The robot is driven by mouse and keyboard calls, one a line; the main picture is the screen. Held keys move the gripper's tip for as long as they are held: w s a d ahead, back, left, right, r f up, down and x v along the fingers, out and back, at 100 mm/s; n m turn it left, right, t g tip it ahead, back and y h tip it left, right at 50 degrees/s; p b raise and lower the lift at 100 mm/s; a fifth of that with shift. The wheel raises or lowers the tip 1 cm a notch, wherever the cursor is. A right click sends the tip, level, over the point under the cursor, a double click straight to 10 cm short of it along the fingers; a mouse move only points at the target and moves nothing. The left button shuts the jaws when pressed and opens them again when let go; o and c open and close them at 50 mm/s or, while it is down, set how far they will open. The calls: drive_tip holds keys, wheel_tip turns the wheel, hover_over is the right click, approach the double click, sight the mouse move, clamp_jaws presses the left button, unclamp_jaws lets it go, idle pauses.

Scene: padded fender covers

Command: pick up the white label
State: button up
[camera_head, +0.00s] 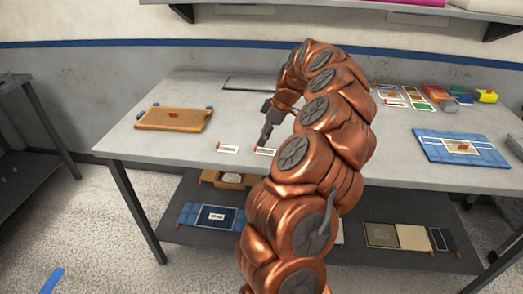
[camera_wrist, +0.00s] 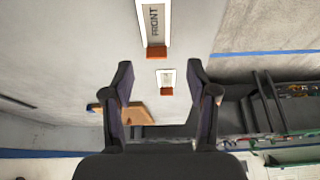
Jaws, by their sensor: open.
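Two small white labels, each with an orange-red end, lie on the grey table. In the head view, one white label (camera_head: 228,149) is left of my gripper (camera_head: 264,142) and another white label (camera_head: 265,151) is just below its tip, close to my arm. In the wrist view, a large white label (camera_wrist: 154,24) reads "FRONT", is cut by the top edge and lies beyond the fingertips. A smaller-looking white label (camera_wrist: 166,76) shows between the fingers. My gripper (camera_wrist: 160,70) is open, with nothing held between its fingers.
A wooden board (camera_head: 172,119) lies at the table's left. A blue padded piece (camera_head: 460,148) lies at the right, with coloured cards (camera_head: 416,99) behind it. A lower shelf (camera_head: 300,225) holds more panels. The table around the left label is mostly clear.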

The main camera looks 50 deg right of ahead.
sight(256, 148)
drive_tip(key=shift+w+p+x, duration=0.15)
drive_tip(key=shift+p+x, duration=0.35)
drive_tip(key=shift+x, duration=0.8)
drive_tip(key=shift+w+p+x, duration=0.1)
drive_tip(key=shift+p+x, duration=0.35)
drive_tip(key=shift+x, duration=0.8)
drive_tip(key=shift+d, duration=0.15)
drive_tip(key=shift+c, duration=0.4)
drive_tip(key=c, duration=0.8)
